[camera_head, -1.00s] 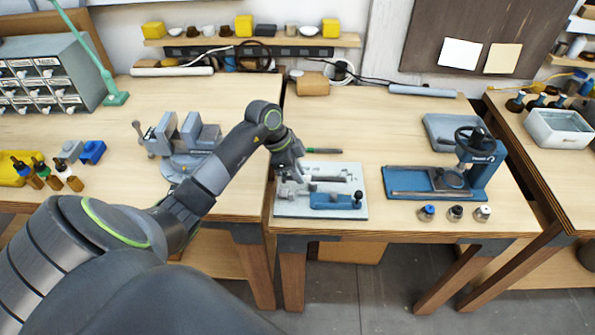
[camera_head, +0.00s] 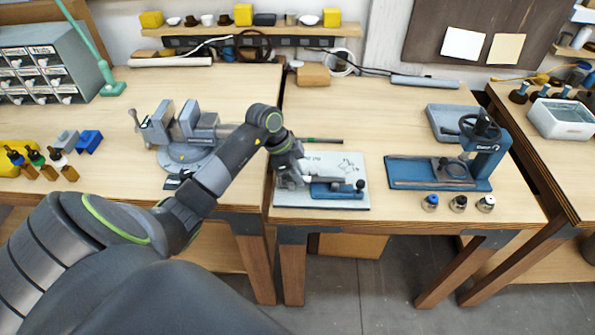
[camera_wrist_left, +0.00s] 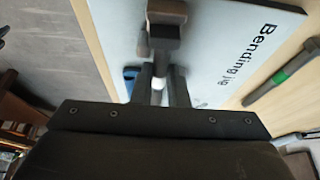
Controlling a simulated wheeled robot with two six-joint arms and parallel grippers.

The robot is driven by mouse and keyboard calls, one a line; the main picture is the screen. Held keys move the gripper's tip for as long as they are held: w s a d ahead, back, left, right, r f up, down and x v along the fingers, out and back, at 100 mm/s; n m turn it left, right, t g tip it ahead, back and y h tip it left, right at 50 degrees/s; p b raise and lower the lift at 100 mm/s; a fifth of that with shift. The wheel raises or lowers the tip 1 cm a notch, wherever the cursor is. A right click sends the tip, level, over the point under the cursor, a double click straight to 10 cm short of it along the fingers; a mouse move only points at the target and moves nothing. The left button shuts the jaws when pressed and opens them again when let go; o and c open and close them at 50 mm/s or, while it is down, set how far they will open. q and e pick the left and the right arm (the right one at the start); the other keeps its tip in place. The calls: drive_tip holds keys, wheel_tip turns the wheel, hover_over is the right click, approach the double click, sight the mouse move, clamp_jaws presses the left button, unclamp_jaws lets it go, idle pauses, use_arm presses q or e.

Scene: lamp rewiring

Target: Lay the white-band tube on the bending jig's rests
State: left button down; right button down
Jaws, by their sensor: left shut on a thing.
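The bending jig is a pale board (camera_head: 350,203) near the front edge of the middle table, with a blue lever part (camera_head: 336,191) on it. My left gripper (camera_head: 293,182) is over the jig's left side. In the left wrist view my left gripper (camera_wrist_left: 161,85) is shut on a dark grey piece (camera_wrist_left: 164,32) over the board (camera_wrist_left: 215,45). A grey bar with a green band (camera_head: 320,140) lies behind the jig and also shows in the left wrist view (camera_wrist_left: 280,76). My right gripper is out of view.
A vise (camera_head: 185,135) stands on the left table. A blue press (camera_head: 482,155) stands right of the jig, with several small fittings (camera_head: 458,203) before it. The table between the jig and the back wall is mostly clear.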

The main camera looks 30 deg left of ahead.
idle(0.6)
use_arm(q)
drive_tip(key=shift+f, duration=0.2)
drive_tip(key=c, duration=1.3)
unclamp_jaws()
drive_tip(key=shift+c, duration=0.2)
drive_tip(key=b+v, duration=0.2)
drive_tip(key=v, duration=1.5)
drive_tip(key=shift+r+b, duration=0.2)
drive_tip(key=shift+b, duration=0.2)
